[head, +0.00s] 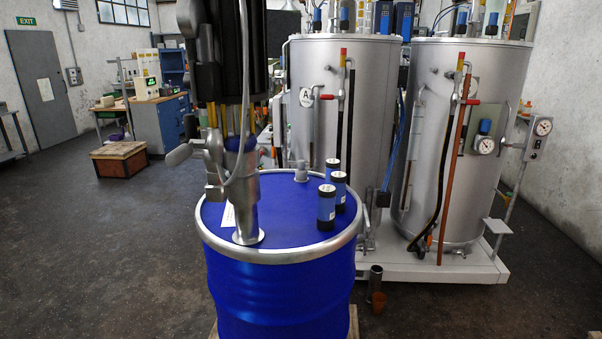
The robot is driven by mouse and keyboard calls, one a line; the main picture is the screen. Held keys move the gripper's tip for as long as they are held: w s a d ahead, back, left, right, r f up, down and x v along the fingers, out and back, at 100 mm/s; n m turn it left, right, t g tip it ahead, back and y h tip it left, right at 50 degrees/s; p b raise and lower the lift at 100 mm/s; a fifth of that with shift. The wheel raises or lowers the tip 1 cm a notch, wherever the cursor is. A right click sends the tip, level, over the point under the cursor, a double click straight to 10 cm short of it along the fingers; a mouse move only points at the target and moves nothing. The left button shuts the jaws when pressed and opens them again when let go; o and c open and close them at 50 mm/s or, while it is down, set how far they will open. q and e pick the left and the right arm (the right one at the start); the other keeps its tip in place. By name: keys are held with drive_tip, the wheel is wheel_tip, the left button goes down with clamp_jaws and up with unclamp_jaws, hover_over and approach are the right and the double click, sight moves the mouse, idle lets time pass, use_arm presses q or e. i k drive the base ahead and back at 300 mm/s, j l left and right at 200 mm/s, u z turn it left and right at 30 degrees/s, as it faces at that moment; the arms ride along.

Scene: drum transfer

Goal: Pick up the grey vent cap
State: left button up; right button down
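A small grey cap (301,173) stands upright on the blue drum's lid (272,204), towards the back edge. It looks like the vent cap, and nothing touches it. The drum (280,295) is upright with a silver rim. A grey metal fitting (245,215) rises from the left front of the lid, with a valve-like part and a pale hose above it. A tall dark assembly fills the view above this fitting and hides what is behind it. I cannot make out either of my grippers.
Several dark-blue cylinders with black ends, one of them in front (326,207), stand on the lid just right of the cap. Two large silver tanks (330,110) (437,140) stand behind on a pale platform (440,263). Open floor (100,250) lies to the left.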

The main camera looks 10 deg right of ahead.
sight(301, 173)
drive_tip(key=i+l+z, duration=0.15)
drive_tip(key=l+z, duration=0.3)
drive_tip(key=i+l+z, duration=0.2)
drive_tip(key=l+z, duration=0.2)
drive_tip(key=i+l+z, duration=0.25)
drive_tip(key=l+z, duration=0.2)
drive_tip(key=i+l+z, duration=0.5)
drive_tip(key=i+z, duration=0.15)
drive_tip(key=z, duration=0.2)
drive_tip(key=i+l+u, duration=0.1)
drive_tip(key=i+u, duration=0.25)
drive_tip(key=i+l+u, duration=0.2)
drive_tip(key=i+u, duration=0.35)
drive_tip(key=u, duration=0.25)
drive_tip(key=i+u, duration=0.2)
drive_tip(key=u, duration=0.2)
drive_tip(key=i+l+u, duration=0.1)
drive_tip(key=u, duration=0.3)
drive_tip(key=i+l+u, duration=0.15)
drive_tip(key=u, duration=0.3)
drive_tip(key=i+l+u, duration=0.15)
drive_tip(key=u, duration=0.25)
